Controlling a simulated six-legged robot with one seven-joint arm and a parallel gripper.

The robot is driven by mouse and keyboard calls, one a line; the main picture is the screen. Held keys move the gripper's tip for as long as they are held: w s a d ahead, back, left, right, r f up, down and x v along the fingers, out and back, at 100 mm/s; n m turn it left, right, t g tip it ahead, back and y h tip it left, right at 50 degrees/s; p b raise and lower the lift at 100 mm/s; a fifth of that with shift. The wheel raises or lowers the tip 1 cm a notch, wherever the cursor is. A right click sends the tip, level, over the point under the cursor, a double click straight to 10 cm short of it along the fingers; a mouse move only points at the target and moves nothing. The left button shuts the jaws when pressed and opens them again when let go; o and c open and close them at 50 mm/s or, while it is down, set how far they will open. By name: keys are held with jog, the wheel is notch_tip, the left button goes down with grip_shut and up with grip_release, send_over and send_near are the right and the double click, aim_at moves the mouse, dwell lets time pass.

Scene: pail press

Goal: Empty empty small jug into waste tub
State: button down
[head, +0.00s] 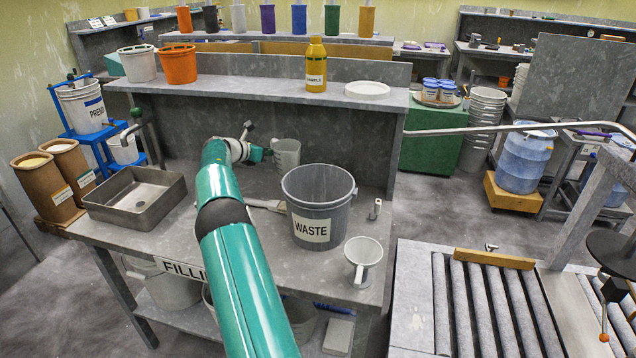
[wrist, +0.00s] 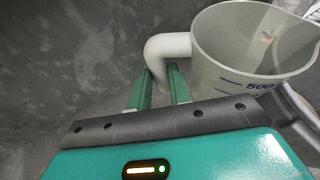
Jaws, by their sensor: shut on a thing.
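The small jug (head: 287,152) is a pale grey cup with a side handle, at the back of the bench behind the waste tub. In the wrist view the jug (wrist: 245,45) shows a "500" mark, and its handle (wrist: 165,48) is between my gripper's green fingers. My gripper (head: 264,154) is shut on this handle, to the left of the jug. The jug looks upright, and the visible part of its inside looks empty. The waste tub (head: 315,190) is a grey open bucket labelled WASTE, just in front and to the right of the jug.
A metal sink tray (head: 135,205) sits at the bench's left. A white funnel (head: 363,258) stands at the front right of the tub. A raised shelf (head: 240,92) behind holds a yellow bottle (head: 316,65), a white bucket and an orange bucket.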

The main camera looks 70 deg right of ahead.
aim_at(273, 138)
jog(key=shift+r, duration=2.6)
